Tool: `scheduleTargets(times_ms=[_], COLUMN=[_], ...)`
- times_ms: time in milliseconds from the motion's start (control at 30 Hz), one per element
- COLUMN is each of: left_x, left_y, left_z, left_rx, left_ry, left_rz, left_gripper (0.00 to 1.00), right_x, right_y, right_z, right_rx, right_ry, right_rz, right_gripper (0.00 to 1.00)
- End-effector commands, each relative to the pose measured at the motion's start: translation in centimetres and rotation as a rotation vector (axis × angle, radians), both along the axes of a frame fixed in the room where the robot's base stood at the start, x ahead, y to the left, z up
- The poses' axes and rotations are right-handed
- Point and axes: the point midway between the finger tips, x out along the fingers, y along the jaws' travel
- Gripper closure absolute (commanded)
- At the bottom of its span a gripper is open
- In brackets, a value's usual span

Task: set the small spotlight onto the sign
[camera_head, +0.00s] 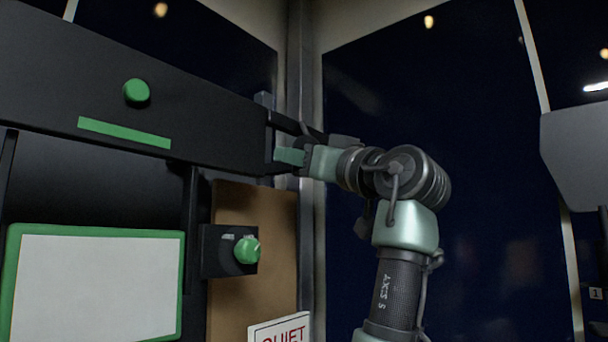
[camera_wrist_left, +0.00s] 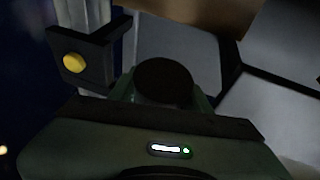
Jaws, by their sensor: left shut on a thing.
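A white sign (camera_head: 280,329) with red lettering reading "QUIET" shows at the bottom of the head view, its lower part cut off. The one arm in the head view rises from below. I take it as mine on the left. Its gripper (camera_head: 291,152) is high, beside the right end of a black panel and above the sign. In the left wrist view this gripper (camera_wrist_left: 163,98) is shut on a dark round thing (camera_wrist_left: 163,76), which looks like the small spotlight. In the head view I cannot make out the held thing. My right gripper is out of view.
The black panel (camera_head: 60,85) carries a green knob (camera_head: 136,92) and a green strip. Below are a green-framed white board (camera_head: 95,290) and a black box with a green knob (camera_head: 247,250). The left wrist view shows a dark bracket with a yellow knob (camera_wrist_left: 73,63).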

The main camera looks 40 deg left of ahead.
Motion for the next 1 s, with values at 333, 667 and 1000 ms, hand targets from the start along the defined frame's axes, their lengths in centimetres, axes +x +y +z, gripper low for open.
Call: scheduleTargets(times_ms=[333,667,1000], left_x=[-0.1,-0.1,-0.1], left_y=[0.6,0.6,0.6], left_z=[0.5,1.1,1.2], left_rx=[0.246,0.358,0.371], left_ry=[-0.022,-0.032,-0.032], left_rz=[0.003,0.001,0.000], left_gripper=[0.93,0.93,0.93], right_x=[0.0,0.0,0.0], right_y=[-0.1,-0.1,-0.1], right_z=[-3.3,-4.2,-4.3], right_rx=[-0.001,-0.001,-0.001], right_ry=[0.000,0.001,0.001], right_rz=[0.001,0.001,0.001], right_gripper=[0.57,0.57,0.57])
